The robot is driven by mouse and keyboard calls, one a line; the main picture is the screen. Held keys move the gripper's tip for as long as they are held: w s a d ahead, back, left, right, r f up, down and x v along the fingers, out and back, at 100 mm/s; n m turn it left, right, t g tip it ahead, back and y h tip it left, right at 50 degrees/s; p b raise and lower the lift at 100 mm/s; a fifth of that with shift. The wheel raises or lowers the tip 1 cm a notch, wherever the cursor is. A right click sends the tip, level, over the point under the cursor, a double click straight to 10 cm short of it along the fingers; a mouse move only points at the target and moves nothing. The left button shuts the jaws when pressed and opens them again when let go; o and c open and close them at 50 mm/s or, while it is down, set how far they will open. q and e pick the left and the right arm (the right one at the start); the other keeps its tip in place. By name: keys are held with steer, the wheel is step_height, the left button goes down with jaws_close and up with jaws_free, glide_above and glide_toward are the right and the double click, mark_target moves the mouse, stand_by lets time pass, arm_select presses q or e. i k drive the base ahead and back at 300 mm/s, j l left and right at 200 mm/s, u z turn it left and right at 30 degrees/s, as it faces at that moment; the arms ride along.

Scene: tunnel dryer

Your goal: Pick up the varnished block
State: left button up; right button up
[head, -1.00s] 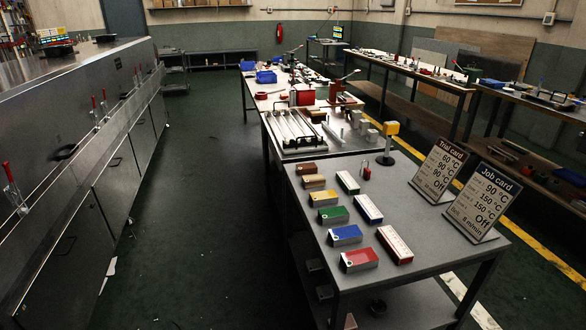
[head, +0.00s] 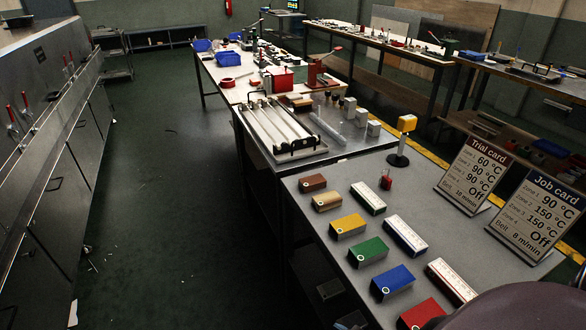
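Several blocks stand in a row along the left side of the near grey table (head: 330,262). From the back, they are a brown block (head: 313,182), a tan wood-coloured block (head: 327,201), a yellow block (head: 348,227), a green block (head: 368,251), a blue block (head: 392,282) and a red block (head: 421,313). The tan block looks most like varnished wood, but I cannot tell for sure. The red block is partly covered by a dark rounded shape at the bottom right, perhaps part of my arm. Neither gripper is in view.
White boxes (head: 406,236) lie right of the blocks. A trial card (head: 477,172) and a job card (head: 538,213) stand at the table's right. A yellow-topped post (head: 404,140) stands behind. A rack with rollers (head: 282,127) adjoins.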

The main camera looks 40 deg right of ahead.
mark_target(310, 183)
steer(key=i, duration=2.7)
steer(key=i+z, duration=0.35)
steer(key=i+j+z, duration=0.35)
steer(key=i+l+z, duration=0.1)
steer(key=z, duration=2.65)
